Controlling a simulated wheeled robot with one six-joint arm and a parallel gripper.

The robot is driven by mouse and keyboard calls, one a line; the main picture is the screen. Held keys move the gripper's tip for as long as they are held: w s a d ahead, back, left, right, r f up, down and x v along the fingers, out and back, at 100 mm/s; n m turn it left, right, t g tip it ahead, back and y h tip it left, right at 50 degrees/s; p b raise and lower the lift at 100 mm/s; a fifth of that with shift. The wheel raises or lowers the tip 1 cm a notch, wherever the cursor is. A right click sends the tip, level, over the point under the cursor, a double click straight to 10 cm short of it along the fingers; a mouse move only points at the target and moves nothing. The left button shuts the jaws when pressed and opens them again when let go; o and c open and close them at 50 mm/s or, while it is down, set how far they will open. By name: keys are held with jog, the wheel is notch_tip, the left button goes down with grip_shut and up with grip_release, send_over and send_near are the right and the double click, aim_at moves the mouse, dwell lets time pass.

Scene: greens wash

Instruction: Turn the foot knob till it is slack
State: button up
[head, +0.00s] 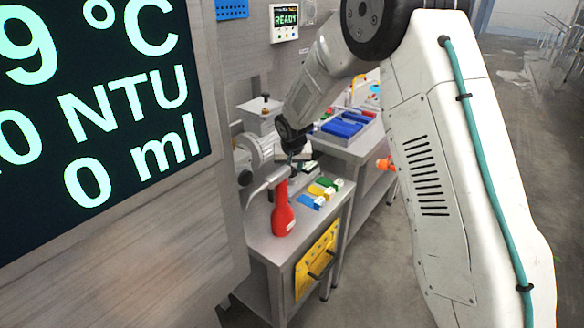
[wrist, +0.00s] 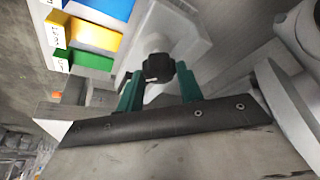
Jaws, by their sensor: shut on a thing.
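The foot knob (wrist: 159,68) is a small black lobed knob on a pale grey block, seen in the wrist view. My gripper (wrist: 160,88) has two green fingers, one on each side of the knob, and is shut on it. In the head view my gripper (head: 292,158) reaches down to the near grey bench, and the knob cannot be made out there. How tight the knob is does not show.
A red bottle (head: 283,212) stands close by on the bench's front. Blue, yellow and green labelled pieces (head: 321,191) lie right of it. A grey round machine part (wrist: 298,30) is near my gripper's right side. A large screen (head: 85,100) fills the left.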

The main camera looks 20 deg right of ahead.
jog(key=shift+m+h, duration=0.4)
jog(key=shift+m, duration=0.7)
jog(key=o, duration=1)
jog(key=shift+r, duration=0.1)
jog(key=v, duration=0.7)
jog(key=shift+r, duration=0.35)
